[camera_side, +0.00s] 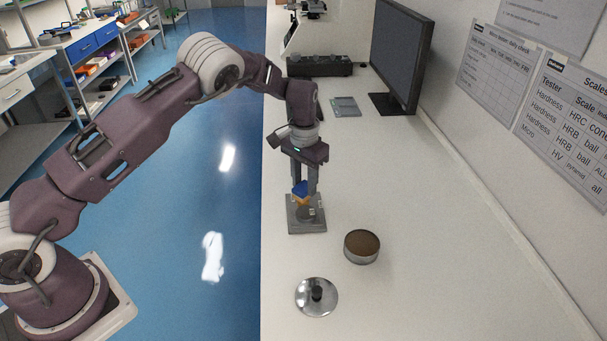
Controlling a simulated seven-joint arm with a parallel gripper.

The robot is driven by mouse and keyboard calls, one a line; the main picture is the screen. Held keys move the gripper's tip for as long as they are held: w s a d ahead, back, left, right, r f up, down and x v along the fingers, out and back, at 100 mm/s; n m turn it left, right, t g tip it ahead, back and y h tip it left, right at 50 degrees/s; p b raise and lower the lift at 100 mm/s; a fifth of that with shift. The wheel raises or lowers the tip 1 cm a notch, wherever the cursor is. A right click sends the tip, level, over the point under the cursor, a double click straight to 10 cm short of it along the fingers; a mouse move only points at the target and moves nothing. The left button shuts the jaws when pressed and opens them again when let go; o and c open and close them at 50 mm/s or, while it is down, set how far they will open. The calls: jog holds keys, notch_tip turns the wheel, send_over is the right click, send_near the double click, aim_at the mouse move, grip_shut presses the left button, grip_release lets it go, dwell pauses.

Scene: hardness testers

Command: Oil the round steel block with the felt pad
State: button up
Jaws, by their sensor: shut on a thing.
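My gripper (305,187) points down over the bench, shut on a small pad with a blue back (301,187) and a tan-orange underside, which I take for the felt pad. Directly below is a grey square plate (306,228) with a round steel block (311,213) on it. The pad is at the block's upper left; I cannot tell whether it touches. The fingers and pad hide part of the block. A round metal tin (361,247) with a brown filling stands open to the right. A shiny round lid (316,297) with a black knob lies nearer the camera.
The white bench (440,260) is clear to the right of the tin. A monitor (398,55), a black control box (319,66) and a small grey flat item (346,106) stand further back. The bench's left edge drops to the blue floor.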

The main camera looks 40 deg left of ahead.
notch_tip(320, 180, down, 4)
jog(key=shift+r, duration=0.2)
jog(key=shift+s+d+f, duration=0.15)
jog(key=shift+s+d, duration=1.45)
jog(key=shift+s, duration=0.05)
jog(key=shift+w+a, duration=1.65)
jog(key=shift+s+d, duration=1.6)
jog(key=shift+d, duration=0.05)
notch_tip(320, 180, up, 8)
